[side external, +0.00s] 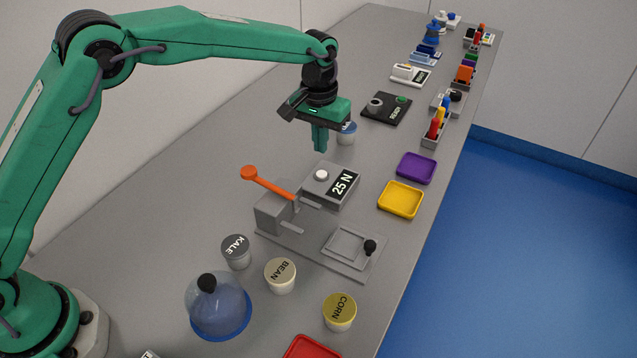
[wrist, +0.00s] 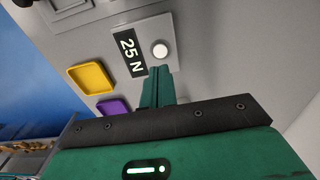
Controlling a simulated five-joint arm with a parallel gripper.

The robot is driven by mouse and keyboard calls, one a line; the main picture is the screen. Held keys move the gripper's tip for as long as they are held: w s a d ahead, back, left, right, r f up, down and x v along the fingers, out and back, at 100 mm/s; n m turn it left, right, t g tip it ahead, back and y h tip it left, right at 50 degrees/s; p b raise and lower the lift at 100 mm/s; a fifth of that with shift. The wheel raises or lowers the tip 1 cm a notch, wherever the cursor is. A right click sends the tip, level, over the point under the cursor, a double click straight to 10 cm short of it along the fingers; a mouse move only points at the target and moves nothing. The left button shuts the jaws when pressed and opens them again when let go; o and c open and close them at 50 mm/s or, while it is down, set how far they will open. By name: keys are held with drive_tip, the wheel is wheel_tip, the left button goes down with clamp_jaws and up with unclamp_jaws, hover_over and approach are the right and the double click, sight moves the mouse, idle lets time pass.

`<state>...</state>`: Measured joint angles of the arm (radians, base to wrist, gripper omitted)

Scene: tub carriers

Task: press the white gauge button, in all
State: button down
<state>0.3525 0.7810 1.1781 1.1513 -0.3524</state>
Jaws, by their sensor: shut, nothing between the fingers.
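The white gauge button (side external: 322,174) sits on top of a grey gauge box labelled "25 N" (side external: 330,188). In the wrist view the round white button (wrist: 160,50) is just beyond my fingertips, beside the black "25 N" label (wrist: 130,51). My green gripper (side external: 320,148) points straight down, shut and empty. In the side view its tips are above the box, apart from the button. In the wrist view the closed fingers (wrist: 156,74) overlap the near edge of the gauge box.
A grey fixture (side external: 275,212) with an orange-knobbed lever (side external: 268,183) stands in front of the gauge. Tubs labelled KALE (side external: 236,250), BEAN (side external: 281,275) and CORN (side external: 340,312) stand nearer. A blue-lidded tub (side external: 346,132) is behind my gripper. Yellow (side external: 401,200) and purple (side external: 416,168) trays lie right.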

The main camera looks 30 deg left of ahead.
sight(321, 174)
drive_tip(key=shift+f, duration=3.35)
drive_tip(key=shift+f, duration=0.1)
drive_tip(key=shift+f, duration=1)
drive_tip(key=shift+r, duration=0.1)
wheel_tip(321, 174, up, 15)
drive_tip(key=shift+s+r, duration=0.15)
